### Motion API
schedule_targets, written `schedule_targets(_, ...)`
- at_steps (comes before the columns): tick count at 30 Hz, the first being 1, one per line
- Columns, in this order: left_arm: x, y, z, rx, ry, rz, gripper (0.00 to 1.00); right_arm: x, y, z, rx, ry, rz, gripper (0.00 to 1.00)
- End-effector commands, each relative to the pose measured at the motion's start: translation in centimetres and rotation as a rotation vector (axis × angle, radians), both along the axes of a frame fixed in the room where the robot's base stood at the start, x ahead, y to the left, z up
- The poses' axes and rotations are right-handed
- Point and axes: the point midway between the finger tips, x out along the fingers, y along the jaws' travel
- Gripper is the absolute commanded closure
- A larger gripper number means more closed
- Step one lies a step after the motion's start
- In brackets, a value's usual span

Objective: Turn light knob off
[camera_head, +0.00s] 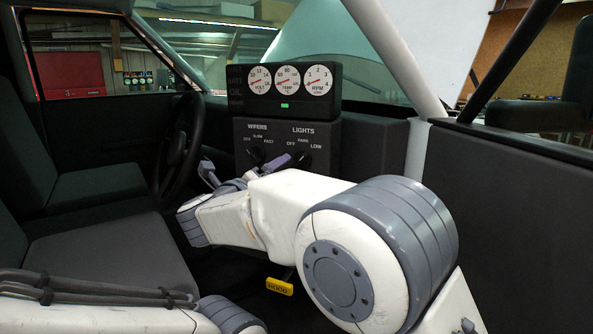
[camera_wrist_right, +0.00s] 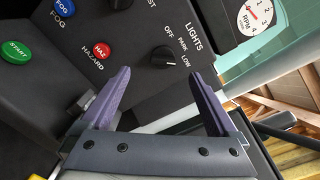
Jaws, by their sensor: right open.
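The black LIGHTS knob (camera_wrist_right: 163,57) sits on the dark switch panel, with OFF, PARK and LOW printed around it. Its long side seems to lie toward LOW, but the mark is too small to be sure. In the head view the knob (camera_head: 304,161) is at the right of the panel, just past a purple finger. My right gripper (camera_wrist_right: 160,76) is open and empty, its two purple fingers spread on either side of the knob in the wrist view and apparently short of it. In the head view my right gripper (camera_head: 246,168) is partly hidden by its arm. My left gripper is out of view.
The WIPERS knob (camera_head: 256,155) is left of the LIGHTS knob. A red HAZARD button (camera_wrist_right: 102,51), blue FOG buttons (camera_wrist_right: 64,8) and a green START button (camera_wrist_right: 15,52) are nearby. Gauges (camera_head: 288,80) stand above the panel. The steering wheel (camera_head: 180,145) is left; a yellow HOOD handle (camera_head: 279,287) is below.

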Motion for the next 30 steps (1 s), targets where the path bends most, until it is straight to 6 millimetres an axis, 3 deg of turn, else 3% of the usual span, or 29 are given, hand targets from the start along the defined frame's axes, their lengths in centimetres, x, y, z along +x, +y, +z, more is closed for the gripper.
schedule_targets(5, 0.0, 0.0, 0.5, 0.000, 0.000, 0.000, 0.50, 1.3, -1.8, 0.0, 0.025, -0.009, -0.044, 0.05)
schedule_targets(18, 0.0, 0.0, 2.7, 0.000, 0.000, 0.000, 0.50, 8.2, -5.1, 0.0, 0.020, -0.008, -0.043, 0.05)
schedule_targets(30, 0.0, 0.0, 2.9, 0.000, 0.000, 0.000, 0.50, 9.5, -5.4, -0.1, 0.020, -0.008, -0.037, 0.05)
